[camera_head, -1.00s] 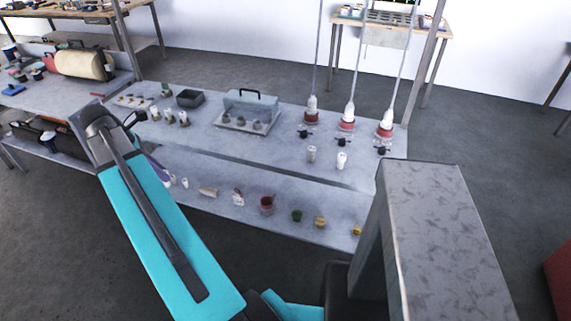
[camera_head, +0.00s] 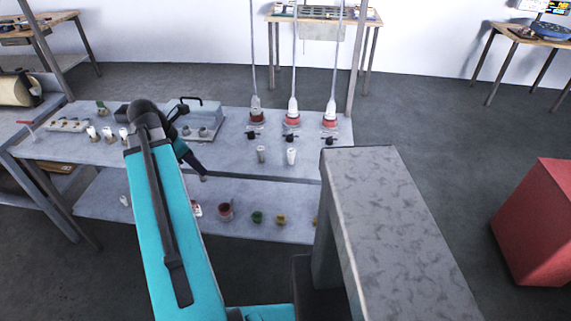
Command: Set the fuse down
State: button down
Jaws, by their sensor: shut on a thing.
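My gripper (camera_head: 201,174) hangs below my dark wrist, over the front edge of the upper bench surface. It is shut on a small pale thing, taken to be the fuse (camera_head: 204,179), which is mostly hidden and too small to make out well. Two small upright cylinders, one grey (camera_head: 262,153) and one white (camera_head: 291,156), stand on the bench to the right of my gripper, apart from it.
Three white-topped hanging fixtures with red bases (camera_head: 292,122) stand along the back right. Several small pots, including a red one (camera_head: 226,211) and a green one (camera_head: 257,217), line the lower shelf. A grey block (camera_head: 375,185) stands at right.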

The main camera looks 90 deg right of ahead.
jog(key=s, duration=0.3)
jog(key=shift+d, duration=0.15)
jog(key=shift+d, duration=0.1)
jog(key=p, duration=0.4)
send_over(232, 160)
jog(key=shift+f, duration=0.75)
jog(key=shift+f, duration=0.1)
jog(key=shift+f+p, duration=0.8)
jog(key=shift+f, duration=0.85)
jog(key=shift+f, duration=0.15)
